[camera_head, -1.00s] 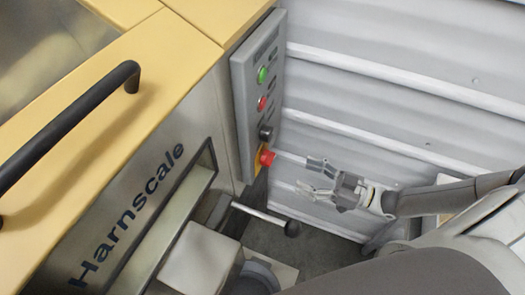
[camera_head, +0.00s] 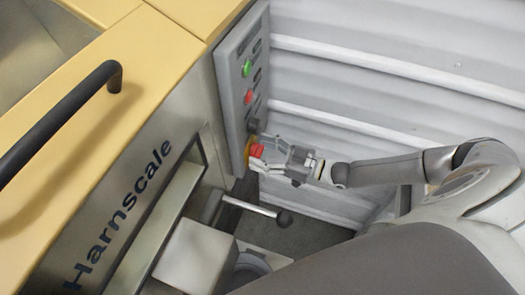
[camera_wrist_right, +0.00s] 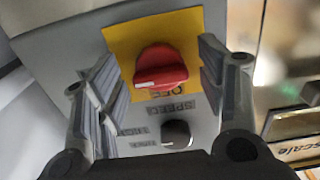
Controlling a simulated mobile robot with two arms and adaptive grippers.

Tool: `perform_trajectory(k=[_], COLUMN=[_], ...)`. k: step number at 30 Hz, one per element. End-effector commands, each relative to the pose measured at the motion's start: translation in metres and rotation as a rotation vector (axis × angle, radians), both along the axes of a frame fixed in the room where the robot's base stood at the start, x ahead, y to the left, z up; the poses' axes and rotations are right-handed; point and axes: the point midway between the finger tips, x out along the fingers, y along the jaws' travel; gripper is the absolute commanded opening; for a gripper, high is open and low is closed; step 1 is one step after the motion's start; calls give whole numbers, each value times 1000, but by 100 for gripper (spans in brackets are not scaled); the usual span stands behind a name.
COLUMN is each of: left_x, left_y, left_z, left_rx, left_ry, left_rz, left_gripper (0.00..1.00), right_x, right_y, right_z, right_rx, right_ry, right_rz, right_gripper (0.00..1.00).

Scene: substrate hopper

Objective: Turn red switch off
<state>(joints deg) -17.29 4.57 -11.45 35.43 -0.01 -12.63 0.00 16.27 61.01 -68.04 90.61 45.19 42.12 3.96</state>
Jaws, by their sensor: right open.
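The red switch (camera_head: 256,151) is a rotary knob on a yellow plate at the lower end of the grey control panel (camera_head: 238,95). In the right wrist view the red switch (camera_wrist_right: 160,67) sits between the fingers, with the word OFF partly showing on the yellow plate (camera_wrist_right: 120,38). A white mark shows on the knob's lower left edge. My right gripper (camera_head: 268,152) is open, its fingertips on either side of the knob; it also shows in the right wrist view (camera_wrist_right: 160,85). I cannot tell whether the fingers touch the knob. My left gripper is not in view.
A black knob (camera_wrist_right: 176,134) labelled SPEED sits beside the red switch. A green button (camera_head: 247,67) and a red button (camera_head: 248,96) are farther up the panel. A lever with a black ball (camera_head: 284,218) sticks out below. A corrugated wall (camera_head: 400,90) stands behind.

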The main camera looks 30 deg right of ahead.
Motion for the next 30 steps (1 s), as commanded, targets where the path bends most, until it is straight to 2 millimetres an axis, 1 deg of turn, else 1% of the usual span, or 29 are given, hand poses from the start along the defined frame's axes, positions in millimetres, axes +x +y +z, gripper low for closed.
perform_trajectory(k=[6, 7, 15, 17, 18, 25, 30], left_x=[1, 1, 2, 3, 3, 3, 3], left_y=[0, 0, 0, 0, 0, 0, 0], left_z=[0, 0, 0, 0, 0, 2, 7], left_rx=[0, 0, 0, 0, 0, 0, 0], left_ry=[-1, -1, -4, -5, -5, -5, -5], left_rz=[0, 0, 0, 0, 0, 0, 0], left_gripper=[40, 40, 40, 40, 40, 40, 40], right_x=[0, 0, 0, 0, 0, 0, 0], right_y=[0, 0, 0, 0, 0, 0, 0], right_z=[0, 0, 0, 0, 0, 0, 1], right_rx=[-1, -1, -1, 0, -1, -19, -69], right_ry=[1, 1, 1, 0, 1, -15, -60], right_rz=[0, 0, 0, 0, 0, -1, -2], right_gripper=[65, 63, 29, 21, 19, 19, 19])
